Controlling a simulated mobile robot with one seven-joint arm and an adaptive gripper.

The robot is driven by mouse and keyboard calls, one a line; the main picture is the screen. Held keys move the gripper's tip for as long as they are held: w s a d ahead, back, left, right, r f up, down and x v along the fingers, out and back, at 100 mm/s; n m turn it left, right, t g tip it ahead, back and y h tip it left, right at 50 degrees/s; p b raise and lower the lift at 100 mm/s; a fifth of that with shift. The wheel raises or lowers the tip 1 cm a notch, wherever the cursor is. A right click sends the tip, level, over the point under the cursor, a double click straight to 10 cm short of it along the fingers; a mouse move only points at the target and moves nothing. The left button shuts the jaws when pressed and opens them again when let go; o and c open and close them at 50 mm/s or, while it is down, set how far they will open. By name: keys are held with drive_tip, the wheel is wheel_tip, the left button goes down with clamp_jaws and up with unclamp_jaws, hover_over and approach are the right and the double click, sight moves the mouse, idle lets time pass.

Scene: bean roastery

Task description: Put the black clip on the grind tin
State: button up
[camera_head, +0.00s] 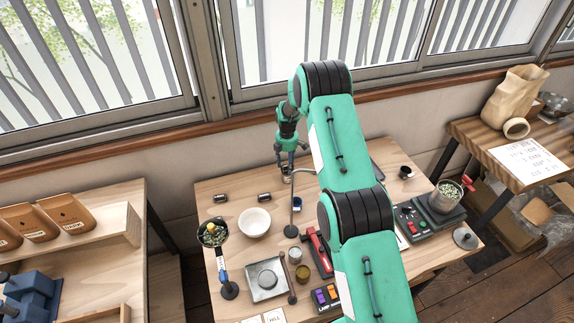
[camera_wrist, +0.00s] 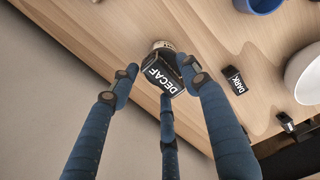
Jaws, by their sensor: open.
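A black clip (camera_wrist: 164,80) with white DECAF lettering sits between the fingertips of my gripper (camera_wrist: 160,72) in the wrist view. The fingers are apart, with the clip among them; I cannot tell whether any touches it. A small pale round tin (camera_wrist: 161,45), perhaps the grind tin, shows just beyond the clip, partly hidden by it. The clip overlaps the tin in the picture; whether it rests on it is unclear. In the head view my gripper (camera_head: 287,174) points down at the table's back edge, and the clip is too small to make out.
A black piece marked DARK (camera_wrist: 234,80) and another black one (camera_wrist: 287,122) lie nearby. A blue cup (camera_head: 297,203) and white bowl (camera_head: 255,222) stand in front of the gripper. The window wall is close behind.

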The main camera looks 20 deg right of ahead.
wheel_tip(320, 180, up, 12)
idle(0.7)
drive_tip(key=shift+r, duration=0.1)
idle(0.4)
drive_tip(key=s+a+r+m+t, duration=0.1)
drive_tip(key=s+a+r+m, duration=0.15)
drive_tip(key=s+r, duration=0.65)
drive_tip(key=s+a+r+m+t, duration=0.1)
drive_tip(key=s+a+r+m, duration=0.3)
drive_tip(key=r, duration=1)
drive_tip(key=s+r+m+t, duration=0.1)
drive_tip(key=s+r+m, duration=0.1)
drive_tip(key=s+r, duration=0.75)
drive_tip(key=s+a+r+m+t, duration=0.1)
drive_tip(key=s+r+m, duration=0.1)
drive_tip(key=s+r, duration=0.45)
drive_tip(key=s+a+r+m, duration=0.1)
drive_tip(key=s+r+m, duration=0.15)
drive_tip(key=s, duration=0.65)
drive_tip(key=s+a+f+m+t, duration=0.1)
drive_tip(key=s+m, duration=0.4)
drive_tip(key=s, duration=1.3)
drive_tip(key=shift+s+a+f+t, duration=0.3)
drive_tip(key=shift+s+a, duration=0.1)
drive_tip(key=shift+a, duration=0.15)
